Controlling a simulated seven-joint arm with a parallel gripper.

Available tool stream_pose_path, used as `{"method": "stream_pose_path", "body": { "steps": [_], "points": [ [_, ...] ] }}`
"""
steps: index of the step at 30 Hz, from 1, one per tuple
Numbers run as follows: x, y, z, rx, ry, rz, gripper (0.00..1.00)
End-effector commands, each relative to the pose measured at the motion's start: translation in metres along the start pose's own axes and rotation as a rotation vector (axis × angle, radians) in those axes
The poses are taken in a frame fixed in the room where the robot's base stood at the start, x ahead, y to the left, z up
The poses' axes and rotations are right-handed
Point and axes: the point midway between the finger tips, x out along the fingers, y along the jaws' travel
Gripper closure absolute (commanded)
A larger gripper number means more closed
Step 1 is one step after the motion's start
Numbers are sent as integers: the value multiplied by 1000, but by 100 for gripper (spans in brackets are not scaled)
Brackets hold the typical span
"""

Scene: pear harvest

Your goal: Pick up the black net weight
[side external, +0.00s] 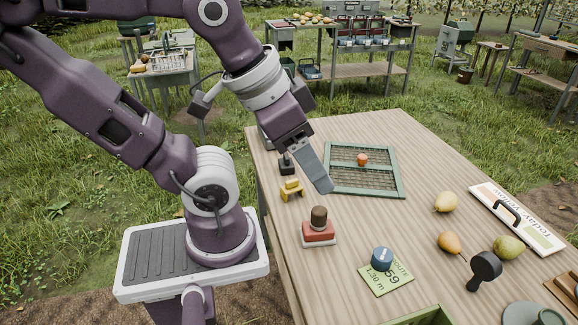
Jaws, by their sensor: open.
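A small black piece with a knob-like top (287,164), which looks like the black net weight, stands on the wooden table near its left edge. My gripper (324,186) points down over the table, to the right of this piece and apart from it. Its jaws are open, with nothing seen between them; from this side the fingers overlap. A second black object (485,270), with a round head and a short handle, lies at the right among the pears; I cannot tell exactly what it is.
A green mesh frame (402,182) with an orange piece (362,159) lies just right of my gripper. A yellow piece (291,190) and a red block with a brown knob (318,232) stand nearby. Bare table lies mid-right.

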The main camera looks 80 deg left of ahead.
Motion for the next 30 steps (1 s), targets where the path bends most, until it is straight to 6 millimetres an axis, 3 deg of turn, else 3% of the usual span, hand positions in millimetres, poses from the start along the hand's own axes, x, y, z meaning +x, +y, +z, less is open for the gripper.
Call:
{"method": "stream_pose_path", "body": {
  "steps": [11, 14, 23, 26, 29, 30],
  "points": [
    [0, 0, 0, 0, 0, 0, 42],
    [0, 0, 0, 0, 0, 0, 29],
    [2, -4, 0, 3, -11, -14, 29],
    [18, -35, -3, 34, -108, -121, 29],
    [42, -103, -5, 121, -302, -321, 29],
    [50, -136, -4, 173, -392, -405, 29]
  ]
}}
